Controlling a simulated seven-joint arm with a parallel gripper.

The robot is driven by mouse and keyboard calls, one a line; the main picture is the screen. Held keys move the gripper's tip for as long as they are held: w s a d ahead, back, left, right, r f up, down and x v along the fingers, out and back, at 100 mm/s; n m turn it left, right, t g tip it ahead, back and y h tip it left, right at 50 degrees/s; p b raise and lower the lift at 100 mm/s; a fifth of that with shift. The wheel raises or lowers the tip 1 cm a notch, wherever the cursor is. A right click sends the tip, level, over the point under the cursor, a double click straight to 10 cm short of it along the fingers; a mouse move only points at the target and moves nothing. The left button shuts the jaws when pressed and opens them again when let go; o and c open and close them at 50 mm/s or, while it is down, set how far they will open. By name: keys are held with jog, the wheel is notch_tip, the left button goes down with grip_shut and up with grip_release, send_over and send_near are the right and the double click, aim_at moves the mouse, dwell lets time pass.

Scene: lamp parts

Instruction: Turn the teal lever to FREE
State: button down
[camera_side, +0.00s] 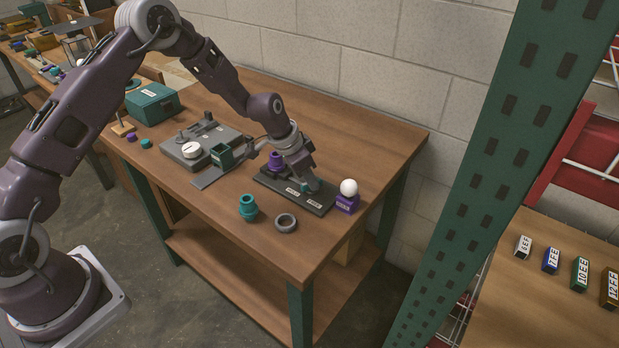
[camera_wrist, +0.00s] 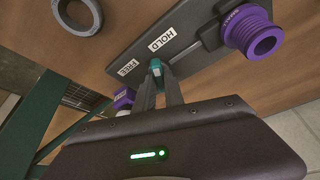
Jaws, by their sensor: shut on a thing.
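The teal lever (camera_side: 304,188) sits on a dark grey plate (camera_side: 320,208) near the table's front right. In the wrist view the lever (camera_wrist: 156,66) shows as a small teal tip beside the white HOLD label (camera_wrist: 167,39) and FREE label (camera_wrist: 128,68). It lies near both labels; I cannot tell exactly which one it points to. My gripper (camera_side: 311,184) is down at the plate, its fingers (camera_wrist: 158,84) shut on the lever. The fingers hide most of the lever.
A purple threaded socket (camera_wrist: 250,35) stands on the same plate. A purple block (camera_side: 347,204) with a white bulb (camera_side: 349,187) stands close to its right. A teal fitting (camera_side: 248,207) and grey ring (camera_side: 286,222) lie in front. A grey fixture (camera_side: 205,140) is left.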

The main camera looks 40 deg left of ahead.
jog(key=n+y, duration=0.1)
jog(key=n, duration=0.2)
jog(key=shift+d+n, duration=0.15)
jog(key=shift+n, duration=0.25)
jog(key=n+y, duration=0.1)
jog(key=n, duration=0.2)
jog(key=shift+d+n+t+y, duration=0.1)
jog(key=shift+n+t+y, duration=0.2)
jog(key=shift+y, duration=0.1)
jog(key=n, duration=0.2)
jog(key=n+y, duration=0.1)
jog(key=n, duration=0.1)
jog(key=shift+d+y, duration=0.1)
jog(key=shift+y, duration=0.2)
jog(key=shift+n+g+y, duration=0.4)
jog(key=shift+n+g, duration=0.2)
jog(key=shift+n, duration=1)
jog(key=c, duration=1.4)
grip_release()
jog(key=shift+c, duration=0.2)
jog(key=shift+r, duration=0.15)
